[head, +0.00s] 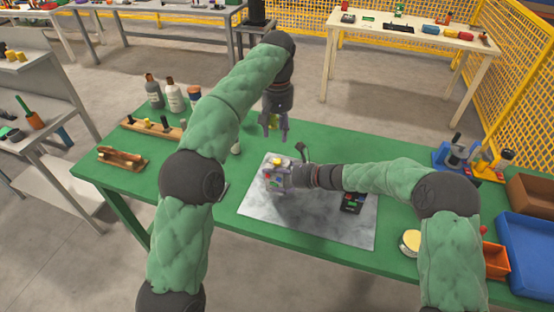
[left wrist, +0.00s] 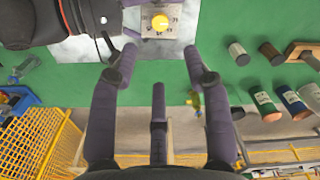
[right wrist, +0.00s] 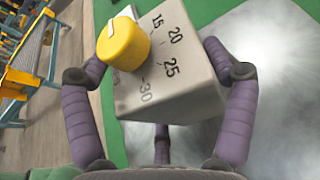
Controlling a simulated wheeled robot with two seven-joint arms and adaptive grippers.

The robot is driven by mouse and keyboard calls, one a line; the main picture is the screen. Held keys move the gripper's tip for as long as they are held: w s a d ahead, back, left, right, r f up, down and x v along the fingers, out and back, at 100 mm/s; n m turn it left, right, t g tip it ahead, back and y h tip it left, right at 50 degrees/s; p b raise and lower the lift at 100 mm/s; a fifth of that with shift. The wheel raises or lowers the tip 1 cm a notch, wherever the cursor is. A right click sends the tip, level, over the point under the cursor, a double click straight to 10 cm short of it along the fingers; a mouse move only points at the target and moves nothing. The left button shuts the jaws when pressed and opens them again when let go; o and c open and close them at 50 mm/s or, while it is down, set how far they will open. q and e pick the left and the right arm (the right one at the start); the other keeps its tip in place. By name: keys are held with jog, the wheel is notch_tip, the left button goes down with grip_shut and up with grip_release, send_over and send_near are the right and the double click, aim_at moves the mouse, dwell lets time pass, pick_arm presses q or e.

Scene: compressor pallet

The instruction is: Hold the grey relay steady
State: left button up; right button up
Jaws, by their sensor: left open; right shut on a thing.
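The grey relay (head: 271,184) is a box with a yellow knob on top, above the grey metal sheet on the green table. In the right wrist view, the relay (right wrist: 185,60) shows a dial printed with numbers beside the yellow knob (right wrist: 123,44). My right gripper (head: 288,176) is shut on the relay, with fingers on both sides of it. Whether the relay touches the sheet cannot be told. My left gripper (head: 274,132) is open and empty, behind and above the relay. In the left wrist view, the relay (left wrist: 148,31) lies beyond the spread fingers.
The grey sheet (head: 330,228) covers the table's middle. A dark device (head: 353,203) lies under my right arm. Bottles (head: 174,95) and wooden racks (head: 122,158) stand at the left. A blue bin (head: 530,245) and an orange bin (head: 496,262) are at the right.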

aim_at(277, 160)
pick_arm(q)
jog(key=shift+n, duration=0.7)
notch_tip(277, 160, down, 11)
jog(key=shift+f, duration=0.2)
grip_shut()
